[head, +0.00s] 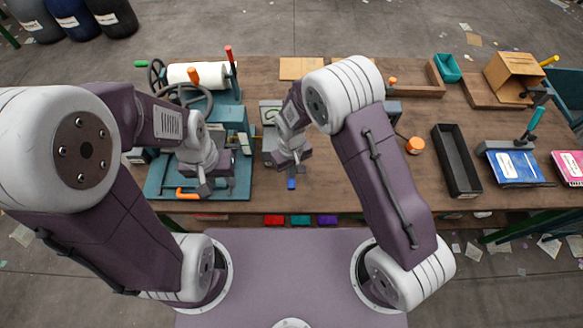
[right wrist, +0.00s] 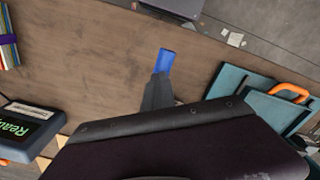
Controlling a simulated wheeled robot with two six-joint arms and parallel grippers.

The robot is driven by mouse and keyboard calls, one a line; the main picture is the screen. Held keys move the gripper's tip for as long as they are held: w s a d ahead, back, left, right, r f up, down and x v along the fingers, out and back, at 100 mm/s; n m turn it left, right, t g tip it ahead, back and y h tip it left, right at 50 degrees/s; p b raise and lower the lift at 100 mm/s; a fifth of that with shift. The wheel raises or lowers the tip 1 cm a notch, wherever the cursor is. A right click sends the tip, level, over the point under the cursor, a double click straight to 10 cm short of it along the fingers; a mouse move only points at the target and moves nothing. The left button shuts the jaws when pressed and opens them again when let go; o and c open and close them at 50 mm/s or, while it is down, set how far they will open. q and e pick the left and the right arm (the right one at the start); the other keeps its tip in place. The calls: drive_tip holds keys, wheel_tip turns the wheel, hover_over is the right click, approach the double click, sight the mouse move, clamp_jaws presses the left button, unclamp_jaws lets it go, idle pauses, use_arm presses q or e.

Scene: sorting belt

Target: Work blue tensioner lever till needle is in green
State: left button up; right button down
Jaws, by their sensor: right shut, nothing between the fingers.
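The blue lever end (head: 291,183) points toward the front edge of the table in the head view. In the right wrist view the blue end (right wrist: 165,60) shows just beyond the grey fingertips. My right gripper (head: 291,162) is shut and empty, right by the lever; I cannot tell whether it touches. A pale panel with a green mark (head: 268,114) is partly hidden behind my right arm; no needle can be read. My left gripper (head: 212,188) hangs over the teal machine base; its finger gap is unclear.
The teal machine (head: 160,180) with an orange handle (head: 187,194) stands to the left. A "Ready" screen (right wrist: 25,130) shows in the right wrist view. The table's front middle is mostly clear.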

drive_tip(key=shift+f+b, duration=1)
drive_tip(key=shift+f, duration=0.4)
drive_tip(key=shift+w, duration=0.1)
wheel_tip(320, 180, up, 14)
drive_tip(key=p, duration=1.1)
drive_tip(key=shift+f, duration=0.1)
